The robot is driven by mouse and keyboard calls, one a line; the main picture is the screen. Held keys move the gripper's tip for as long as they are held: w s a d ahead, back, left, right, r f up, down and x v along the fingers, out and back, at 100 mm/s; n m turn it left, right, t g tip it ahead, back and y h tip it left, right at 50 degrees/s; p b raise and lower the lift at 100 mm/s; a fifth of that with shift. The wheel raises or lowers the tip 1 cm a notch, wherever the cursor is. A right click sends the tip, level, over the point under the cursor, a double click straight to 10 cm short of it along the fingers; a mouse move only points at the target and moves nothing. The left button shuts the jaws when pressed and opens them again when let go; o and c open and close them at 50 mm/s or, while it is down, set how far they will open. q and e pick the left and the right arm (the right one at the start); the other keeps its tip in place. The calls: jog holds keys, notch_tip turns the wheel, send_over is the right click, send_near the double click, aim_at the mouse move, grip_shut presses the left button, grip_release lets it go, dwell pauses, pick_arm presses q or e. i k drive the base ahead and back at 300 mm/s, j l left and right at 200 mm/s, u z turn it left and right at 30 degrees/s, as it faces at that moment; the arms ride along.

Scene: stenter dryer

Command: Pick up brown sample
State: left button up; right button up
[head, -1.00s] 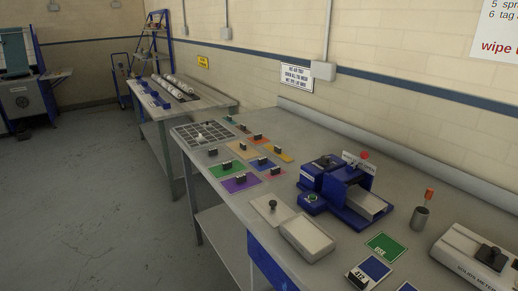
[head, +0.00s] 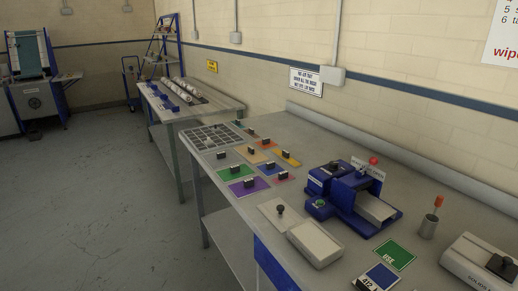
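Several flat coloured samples with small black clips lie in a group on the grey bench. A tan-brown sample (head: 255,158) lies in the middle of the group, above the green sample (head: 234,174) and the purple sample (head: 241,189). A blue sample (head: 270,169) and an orange sample (head: 291,161) lie to its right, and a grey sample (head: 223,159) to its left. An orange-brown sample (head: 267,147) lies behind it; its exact shade is hard to tell. Neither of my grippers is in view.
A grid tray (head: 207,138) is at the bench's far end. Open floor (head: 100,200) lies left of the bench.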

aim_at(250, 132)
jog(key=u, duration=0.9)
jog(key=i+j+u, duration=0.25)
jog(key=i, duration=0.45)
jog(key=i+u, duration=0.25)
jog(key=i, duration=2.85)
jog(key=i+z, duration=0.45)
jog(key=i+j+z, duration=0.15)
jog(key=z, duration=0.35)
jog(key=i+j+z, duration=0.3)
jog(key=z, duration=0.15)
